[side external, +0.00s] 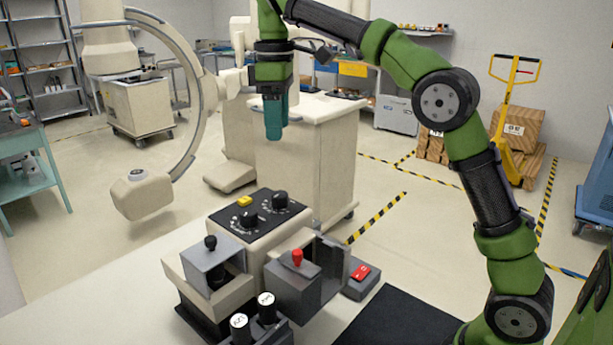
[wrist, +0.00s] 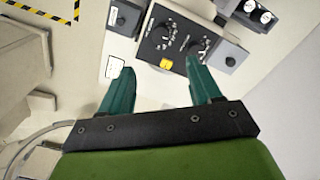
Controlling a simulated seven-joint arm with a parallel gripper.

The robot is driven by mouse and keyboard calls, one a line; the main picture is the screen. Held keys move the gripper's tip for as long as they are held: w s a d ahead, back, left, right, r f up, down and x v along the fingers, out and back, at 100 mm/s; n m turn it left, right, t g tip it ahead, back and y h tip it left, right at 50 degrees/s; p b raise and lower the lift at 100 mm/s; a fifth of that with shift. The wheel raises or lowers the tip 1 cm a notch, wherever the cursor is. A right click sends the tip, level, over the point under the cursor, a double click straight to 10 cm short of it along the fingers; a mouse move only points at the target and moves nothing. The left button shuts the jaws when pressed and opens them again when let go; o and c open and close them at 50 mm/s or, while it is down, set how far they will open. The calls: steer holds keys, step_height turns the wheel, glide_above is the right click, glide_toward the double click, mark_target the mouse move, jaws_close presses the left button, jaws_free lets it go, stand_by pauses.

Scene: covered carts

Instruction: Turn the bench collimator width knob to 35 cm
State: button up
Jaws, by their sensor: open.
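The control box has a black sloped panel (side external: 262,212) with two black dial knobs. The front-left knob (side external: 249,221) and back-right knob (side external: 280,200) each have a printed scale. In the wrist view they are the right knob (wrist: 197,46) and left knob (wrist: 162,35). Their labels are too small to read, so I cannot tell which is width or its setting. My gripper (side external: 273,136) points down, empty, above and behind the panel, apart from it. In the wrist view its teal fingers (wrist: 157,65) are spread, the right one partly overlapping the right knob.
A yellow button (side external: 245,201) is on the panel. Around the box stand a black-knobbed lever housing (side external: 205,262), a red-knobbed lever housing (side external: 293,283), white-capped cylinders (side external: 266,303) and a red switch (side external: 361,272). A white covered cart (side external: 305,150) stands behind. Air above the panel is clear.

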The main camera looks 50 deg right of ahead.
mark_target(280, 194)
step_height(280, 194, down, 15)
steer(key=shift+r, duration=0.15)
steer(key=shift+c, duration=0.4)
steer(key=c, duration=1)
